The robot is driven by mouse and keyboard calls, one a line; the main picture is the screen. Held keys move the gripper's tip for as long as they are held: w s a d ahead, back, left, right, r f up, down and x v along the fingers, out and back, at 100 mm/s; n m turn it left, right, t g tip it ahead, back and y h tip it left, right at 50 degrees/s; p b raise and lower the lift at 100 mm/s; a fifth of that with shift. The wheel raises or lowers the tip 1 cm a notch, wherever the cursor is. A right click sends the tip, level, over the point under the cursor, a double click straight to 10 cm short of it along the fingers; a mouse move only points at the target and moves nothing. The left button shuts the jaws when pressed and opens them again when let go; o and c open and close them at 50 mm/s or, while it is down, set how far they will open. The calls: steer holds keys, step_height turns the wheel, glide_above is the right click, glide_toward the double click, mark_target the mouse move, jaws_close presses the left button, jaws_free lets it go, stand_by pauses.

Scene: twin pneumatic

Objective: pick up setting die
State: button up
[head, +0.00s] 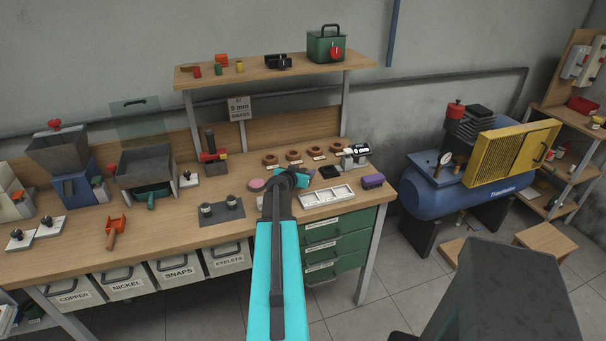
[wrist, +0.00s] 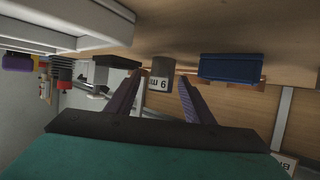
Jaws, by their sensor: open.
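I cannot tell whether the cylinder is fully between the fingertips. In the head view my gripper (head: 291,178) is over the right part of the bench.
A blue box (wrist: 231,67) is close beside the fingers.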

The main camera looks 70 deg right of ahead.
stand_by(0.6)
jaws_close()
steer(key=shift+r, duration=0.15)
steer(key=shift+r+b, duration=0.65)
steer(key=shift+r, duration=0.5)
steer(key=s+a+b, duration=0.1)
steer(key=s+a, duration=0.1)
steer(key=s, duration=0.2)
steer(key=s+a+r+b, duration=0.1)
steer(key=s+a, duration=0.1)
steer(key=s, duration=0.2)
steer(key=s+a+r+b, duration=0.1)
steer(key=s+a, duration=0.1)
steer(key=s, duration=0.2)
steer(key=shift+a+r+b, duration=0.1)
steer(key=shift+a+b, duration=0.15)
steer(key=shift+b, duration=0.05)
steer(key=shift+r+p, duration=0.15)
steer(key=shift+p, duration=0.4)
steer(key=s+p, duration=0.1)
steer(key=p, duration=0.1)
steer(key=shift+a+r+p, duration=0.15)
steer(key=shift+p, duration=0.2)
steer(key=s+p, duration=0.1)
steer(key=p, duration=0.1)
steer(key=shift+a+p, duration=0.3)
steer(key=shift+p, duration=0.1)
steer(key=shift+f, duration=0.2)
